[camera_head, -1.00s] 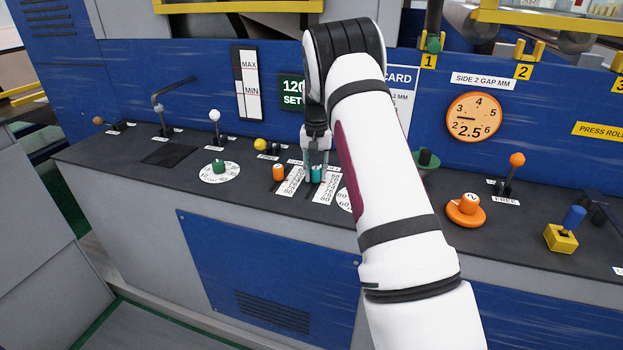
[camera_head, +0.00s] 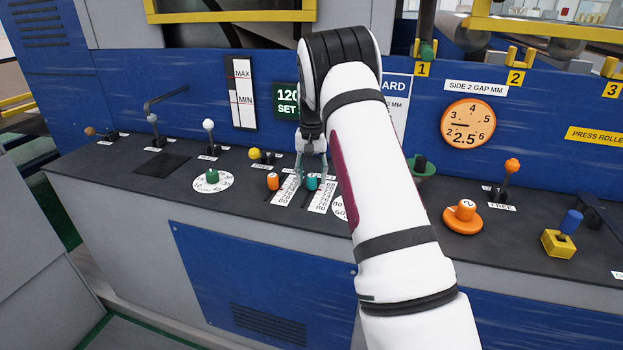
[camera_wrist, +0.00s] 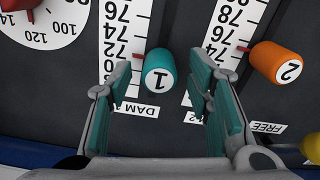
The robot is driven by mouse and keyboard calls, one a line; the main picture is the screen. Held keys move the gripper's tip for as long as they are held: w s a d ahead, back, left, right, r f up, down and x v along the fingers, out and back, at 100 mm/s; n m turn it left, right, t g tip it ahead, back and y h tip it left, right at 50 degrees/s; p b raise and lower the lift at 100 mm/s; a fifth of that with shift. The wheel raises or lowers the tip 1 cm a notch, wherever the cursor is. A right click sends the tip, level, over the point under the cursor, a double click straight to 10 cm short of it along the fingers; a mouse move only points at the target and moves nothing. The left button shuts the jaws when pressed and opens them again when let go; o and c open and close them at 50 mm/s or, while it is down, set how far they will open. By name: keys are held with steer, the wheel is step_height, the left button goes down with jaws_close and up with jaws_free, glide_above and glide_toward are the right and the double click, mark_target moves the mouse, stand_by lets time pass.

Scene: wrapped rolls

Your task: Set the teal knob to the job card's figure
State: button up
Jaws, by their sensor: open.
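The teal knob (camera_head: 312,184), marked 1, stands on the dark console top beside a white number scale. In the wrist view the teal knob (camera_wrist: 160,76) has a small red pointer at the scale's low seventies; the exact figure is unclear. My gripper (camera_head: 312,172) points down over it, open. In the wrist view its teal-padded fingers stand on either side of the knob, with visible gaps. The job card (camera_head: 397,105) is on the blue panel; my arm hides most of it, leaving only "ARD" and an ending "MM" legible.
The orange knob (camera_head: 272,182), marked 2, stands close beside the teal one with its own scale. A green knob (camera_head: 212,176) on a round dial is farther left. An orange dial (camera_head: 467,124) reads 2.5. Levers stand along the console at both sides.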

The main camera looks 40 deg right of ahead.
mark_target(312, 175)
step_height(312, 175, up, 11)
stand_by(0.3)
steer(key=shift+f, duration=0.1)
stand_by(0.4)
